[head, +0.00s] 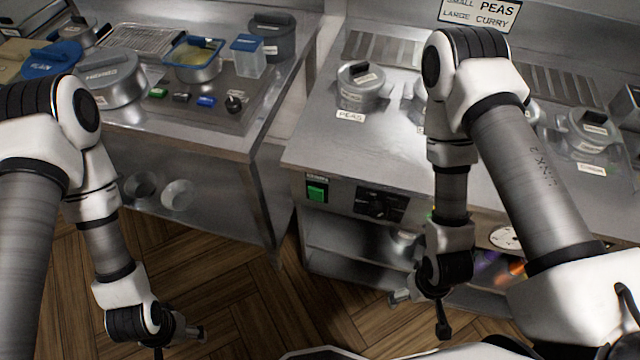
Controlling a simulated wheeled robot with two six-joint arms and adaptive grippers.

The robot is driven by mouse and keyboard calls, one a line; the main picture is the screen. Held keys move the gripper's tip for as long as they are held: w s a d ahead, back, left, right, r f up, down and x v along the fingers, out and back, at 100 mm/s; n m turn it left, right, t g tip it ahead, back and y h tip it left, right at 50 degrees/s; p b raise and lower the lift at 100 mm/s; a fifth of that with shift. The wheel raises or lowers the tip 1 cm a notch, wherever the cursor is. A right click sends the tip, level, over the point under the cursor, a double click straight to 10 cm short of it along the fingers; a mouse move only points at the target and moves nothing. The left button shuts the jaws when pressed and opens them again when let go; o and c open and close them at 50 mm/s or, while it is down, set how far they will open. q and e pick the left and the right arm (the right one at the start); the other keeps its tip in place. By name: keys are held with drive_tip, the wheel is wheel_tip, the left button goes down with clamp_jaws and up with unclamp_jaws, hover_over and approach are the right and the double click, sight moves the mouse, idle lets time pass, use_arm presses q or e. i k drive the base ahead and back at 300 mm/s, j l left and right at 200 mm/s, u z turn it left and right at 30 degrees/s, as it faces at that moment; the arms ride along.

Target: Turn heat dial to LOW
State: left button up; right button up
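A black dial panel with a dark rotary knob (380,203) is on the front face of the right counter; its pointer setting is too small to read. A second small black knob (235,102) stands on the left counter's top beside several coloured buttons; its setting is also unreadable. My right gripper (442,322) points down in front of the right counter, lower and to the right of the front dial, apart from it. My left gripper (160,350) hangs low over the floor at the lower left, away from both knobs. Neither gripper's finger opening shows clearly.
A green switch (317,191) sits left of the front dial. A lidded pot (362,88) labelled PEAS stands on the right counter (310,140). Wooden floor (230,270) is clear between the arms.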

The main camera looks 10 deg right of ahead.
sight(378, 210)
drive_tip(key=z, duration=0.85)
drive_tip(key=k+z, duration=0.25)
drive_tip(key=k, duration=0.3)
drive_tip(key=k+l+z, duration=0.3)
drive_tip(key=k, duration=0.25)
